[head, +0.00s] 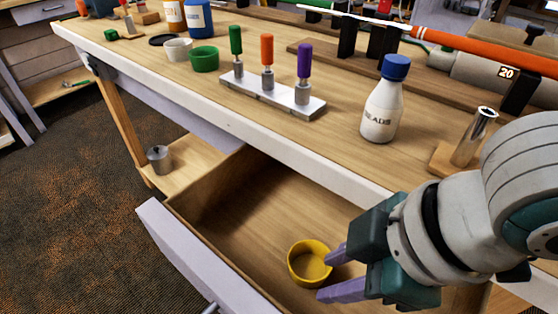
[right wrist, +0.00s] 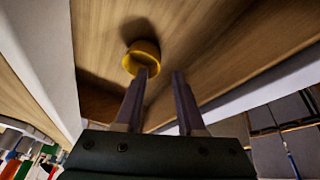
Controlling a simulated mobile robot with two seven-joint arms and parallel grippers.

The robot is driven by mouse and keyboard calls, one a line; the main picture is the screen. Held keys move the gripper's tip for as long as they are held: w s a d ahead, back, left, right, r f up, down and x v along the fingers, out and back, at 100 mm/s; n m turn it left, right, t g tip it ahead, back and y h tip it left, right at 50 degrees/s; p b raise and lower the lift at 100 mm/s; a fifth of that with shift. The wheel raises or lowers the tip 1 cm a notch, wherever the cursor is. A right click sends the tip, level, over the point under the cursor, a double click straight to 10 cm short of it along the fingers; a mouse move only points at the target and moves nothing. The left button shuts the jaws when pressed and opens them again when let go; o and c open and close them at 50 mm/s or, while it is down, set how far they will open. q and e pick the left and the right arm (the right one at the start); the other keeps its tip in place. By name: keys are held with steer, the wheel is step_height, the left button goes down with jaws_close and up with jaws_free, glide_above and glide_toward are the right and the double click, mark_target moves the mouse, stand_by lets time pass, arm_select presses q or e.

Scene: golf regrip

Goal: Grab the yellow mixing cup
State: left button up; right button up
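The yellow mixing cup (head: 310,263) stands upright and empty in the open drawer below the workbench. My right gripper (head: 332,273) reaches into the drawer from the right, with its two purple fingers spread apart. It is open and empty, with its fingertips close to the cup's right side. In the right wrist view, the cup (right wrist: 141,58) lies just beyond the tip of the left finger, not between the fingers (right wrist: 161,72). I cannot tell whether that fingertip touches it. My left gripper is not in view.
The drawer (head: 240,200) is otherwise bare where visible; its front panel (head: 200,262) and the bench edge (head: 240,123) bound the space. On the bench stand a white bottle (head: 383,105), a rack (head: 270,92) of coloured tools, and green (head: 204,60) and white (head: 177,50) cups.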

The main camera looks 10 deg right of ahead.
mark_target(314, 282)
steer(key=b+x, duration=0.1)
steer(key=x, duration=0.4)
steer(key=shift+w+a+f+b, duration=0.1)
steer(key=shift+w+b, duration=0.1)
steer(key=shift+b, duration=0.1)
steer(key=shift+c, duration=0.2)
jaws_close()
